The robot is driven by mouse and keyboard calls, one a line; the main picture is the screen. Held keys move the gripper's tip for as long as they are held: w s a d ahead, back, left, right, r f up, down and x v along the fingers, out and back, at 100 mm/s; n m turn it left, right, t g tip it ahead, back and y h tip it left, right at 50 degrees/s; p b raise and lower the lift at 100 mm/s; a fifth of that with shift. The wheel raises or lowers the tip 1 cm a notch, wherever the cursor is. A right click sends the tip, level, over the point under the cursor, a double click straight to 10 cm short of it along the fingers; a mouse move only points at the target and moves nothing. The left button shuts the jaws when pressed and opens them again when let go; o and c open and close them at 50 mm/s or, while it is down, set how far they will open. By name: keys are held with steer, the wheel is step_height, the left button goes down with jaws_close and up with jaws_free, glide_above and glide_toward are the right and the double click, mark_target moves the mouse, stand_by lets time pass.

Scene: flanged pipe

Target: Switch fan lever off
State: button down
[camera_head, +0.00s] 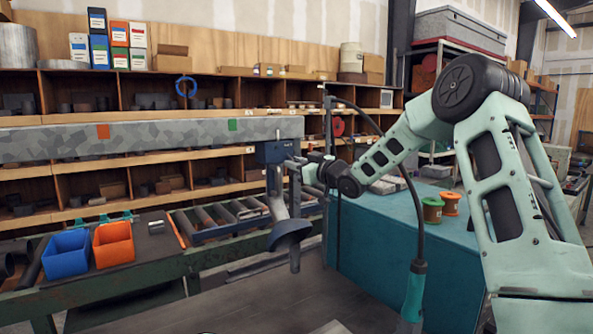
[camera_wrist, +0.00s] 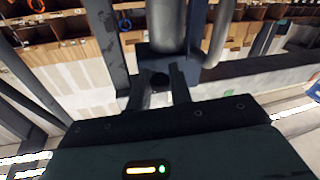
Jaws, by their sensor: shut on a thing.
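My gripper (camera_head: 296,170) reaches this block from the right. In the wrist view, my gripper (camera_wrist: 158,94) has its two fingers on either side of a dark round knob, which I take as the fan lever (camera_wrist: 160,80), in front of the block (camera_wrist: 153,60). The rest of the lever is hidden by the fingers and block.
A teal cabinet (camera_head: 375,250) stands below my arm, with a green spool (camera_head: 432,210) and an orange spool (camera_head: 450,203) on top. A black cable with a teal handle (camera_head: 413,290) hangs in front. Blue (camera_head: 66,254) and orange bins (camera_head: 114,244) stand left, near a roller conveyor (camera_head: 215,221).

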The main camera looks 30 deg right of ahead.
stand_by(0.4)
steer(key=c, duration=1.3)
jaws_free()
steer(key=shift+s+f, duration=0.1)
steer(key=b+v, duration=0.1)
steer(key=v, duration=0.4)
steer(key=b+v, duration=0.2)
steer(key=v, duration=0.4)
steer(key=b+v, duration=0.2)
steer(key=v, duration=0.4)
steer(key=shift+d+f, duration=0.15)
steer(key=shift+f, duration=0.2)
